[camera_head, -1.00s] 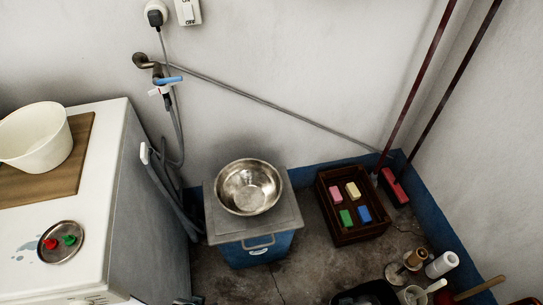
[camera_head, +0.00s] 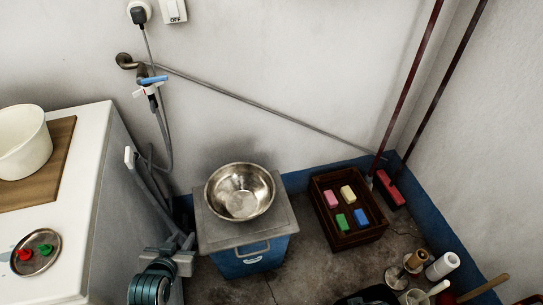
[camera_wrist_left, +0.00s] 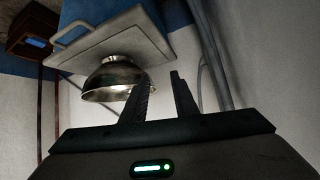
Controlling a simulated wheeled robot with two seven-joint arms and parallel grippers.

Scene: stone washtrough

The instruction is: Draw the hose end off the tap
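The tap (camera_head: 150,80), with a blue lever, sticks out of the wall at upper left in the head view. A white piece and a dark end sit under it, and a grey hose (camera_head: 166,135) runs down from there toward the white cabinet's side. I cannot make out exactly how the hose end sits on the tap. My left gripper (camera_head: 184,240) is low beside the cabinet, well below the tap. In the left wrist view its two fingers (camera_wrist_left: 163,88) stand apart with nothing between them. My right gripper is not in view.
A steel bowl (camera_head: 240,191) sits on a grey-lidded blue box (camera_head: 250,258). A white cabinet (camera_head: 88,150) stands at left. A brown crate (camera_head: 345,236) holds coloured blocks. A thin pipe (camera_head: 260,105) slopes along the wall. The wall around the tap is open.

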